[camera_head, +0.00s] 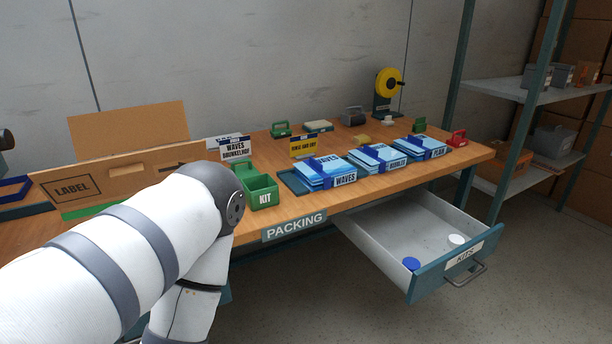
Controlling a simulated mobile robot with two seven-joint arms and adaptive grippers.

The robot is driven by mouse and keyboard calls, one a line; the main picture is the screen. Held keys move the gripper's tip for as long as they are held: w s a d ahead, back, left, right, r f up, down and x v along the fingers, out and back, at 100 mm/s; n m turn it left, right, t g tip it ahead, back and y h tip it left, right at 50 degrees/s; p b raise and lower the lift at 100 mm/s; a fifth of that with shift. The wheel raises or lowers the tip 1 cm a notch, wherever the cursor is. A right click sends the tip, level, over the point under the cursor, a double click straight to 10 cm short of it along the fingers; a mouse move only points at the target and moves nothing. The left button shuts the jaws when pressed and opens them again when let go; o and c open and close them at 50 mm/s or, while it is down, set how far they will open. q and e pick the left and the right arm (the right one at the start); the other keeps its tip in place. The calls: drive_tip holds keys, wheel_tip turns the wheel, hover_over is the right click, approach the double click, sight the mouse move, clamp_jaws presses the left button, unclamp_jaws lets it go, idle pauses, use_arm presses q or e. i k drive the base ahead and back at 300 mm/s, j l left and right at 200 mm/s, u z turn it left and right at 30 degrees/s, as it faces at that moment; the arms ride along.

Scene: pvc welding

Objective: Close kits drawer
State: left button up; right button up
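The kits drawer (382,241) stands pulled out from under the right part of the packing table. Its teal front panel (428,280) carries a KITS label and a metal bar handle (466,275). My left arm comes in from the left and bends down in front of the table, well left of the drawer. Its gripper is outside the picture or hidden behind the arm. My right gripper is not in view.
The wooden packing table (390,189) holds a green KIT box (262,192), several blue packs in trays, cards and a yellow tape dispenser (389,82). A metal shelf (530,95) stands at the right. The floor in front of the drawer is clear.

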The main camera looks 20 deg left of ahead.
sight(415, 223)
drive_tip(key=i+l+u, duration=0.1)
drive_tip(key=l, duration=0.2)
drive_tip(key=i+l+u, duration=0.1)
drive_tip(key=i+l, duration=0.15)
drive_tip(key=i+l+u, duration=0.1)
drive_tip(key=l, duration=0.25)
drive_tip(key=i+l+u, duration=0.1)
drive_tip(key=l, duration=0.25)
drive_tip(key=i, duration=0.1)
